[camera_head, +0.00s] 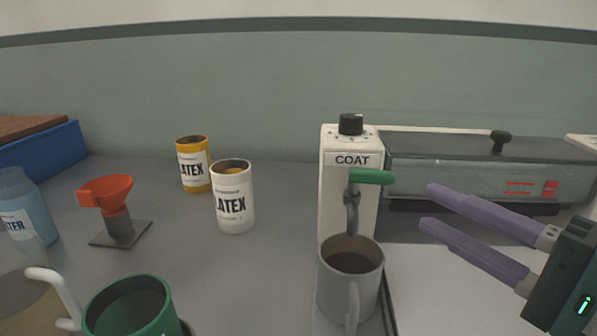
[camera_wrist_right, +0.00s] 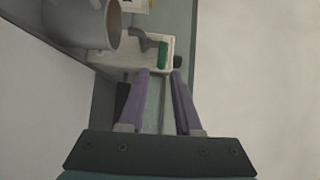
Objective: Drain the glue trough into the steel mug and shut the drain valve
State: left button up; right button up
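The glue trough (camera_head: 470,170) is a long grey box with a dark-knobbed lid, at the right behind the white COAT post (camera_head: 340,185). The drain valve's green handle (camera_head: 372,177) points right, above the grey spout. The steel mug (camera_head: 340,292) stands upright below the spout, its handle toward me; its inside looks dark brown. In the right wrist view the green handle (camera_wrist_right: 163,55) lies just beyond my fingertips and the mug (camera_wrist_right: 78,22) is at upper left. My right gripper (camera_head: 428,207) is open and empty, right of the handle, not touching it. My left gripper is not in view.
A blue bin (camera_head: 60,145) is behind.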

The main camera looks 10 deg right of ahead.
aim_at(386, 181)
jog(key=x, duration=0.3)
jog(key=p+x, duration=0.1)
jog(key=x, duration=0.2)
jog(key=p+x, duration=0.1)
jog(key=x, duration=0.2)
jog(key=shift+w+d+r, duration=0.15)
jog(key=shift+w+r, duration=0.05)
jog(key=shift+w, duration=0.1)
grip_shut()
